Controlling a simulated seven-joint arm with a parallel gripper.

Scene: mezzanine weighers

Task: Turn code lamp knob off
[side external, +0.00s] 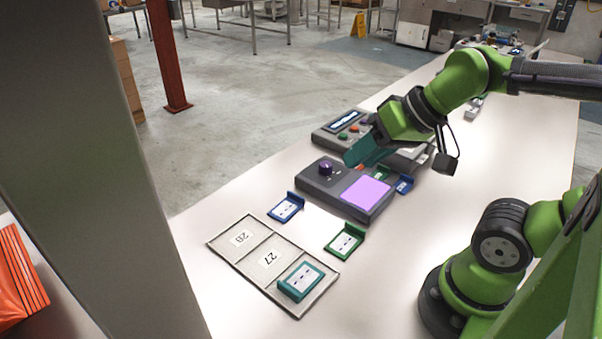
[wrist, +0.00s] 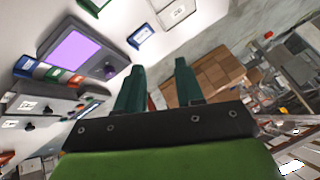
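The code lamp (side external: 345,188) is a dark grey box on the table with a lit purple panel (side external: 366,192). Its round dark purple knob (side external: 325,168) stands on the top left part of the box. In the wrist view the lit panel (wrist: 72,50) is at upper left, and the knob (wrist: 110,71) shows just left of my fingers. My gripper (side external: 356,155) is above and behind the lamp, to the right of the knob and apart from it. In the wrist view its two teal fingers (wrist: 158,88) are spread with nothing between them. The knob's pointer direction is too small to read.
A second grey device (side external: 345,125) with a display and coloured buttons stands behind the lamp. Blue (side external: 286,207) and green (side external: 345,240) card holders stand in front. A tray (side external: 241,238) with numbered slots holds a teal card holder (side external: 301,281).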

